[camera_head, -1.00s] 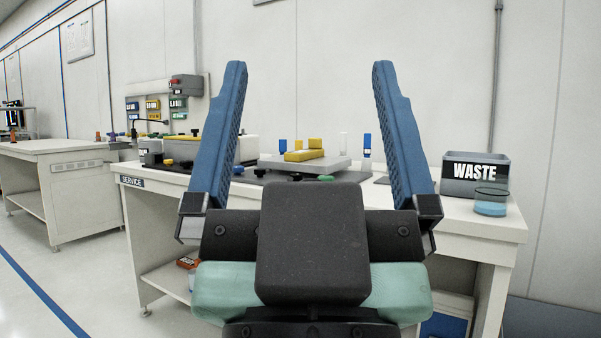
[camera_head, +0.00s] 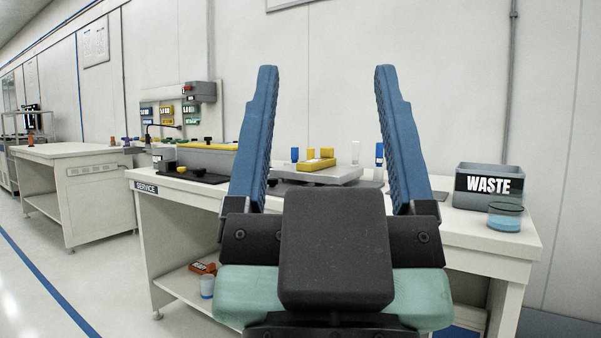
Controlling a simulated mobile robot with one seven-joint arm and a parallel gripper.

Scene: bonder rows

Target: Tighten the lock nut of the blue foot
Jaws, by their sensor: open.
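My gripper (camera_head: 326,70) is open and empty, its two blue fingers pointing up in front of the service bench (camera_head: 470,230). On the bench, beyond the fingers, a grey plate (camera_head: 345,175) carries a yellow block (camera_head: 315,164). Small upright coloured pieces stand around it: a blue one (camera_head: 294,154) at left, a blue one (camera_head: 379,150) at right, and a white one (camera_head: 355,152). I cannot tell which of these, if any, is the blue foot. No lock nut can be made out. My gripper's body hides the front middle of the bench.
A grey waste bin (camera_head: 488,186) and a jar with blue liquid (camera_head: 505,217) stand at the bench's right end. A grey case with a yellow top (camera_head: 207,158) and dark knobs are at left. Another bench (camera_head: 95,190) stands further left. The floor at left is clear.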

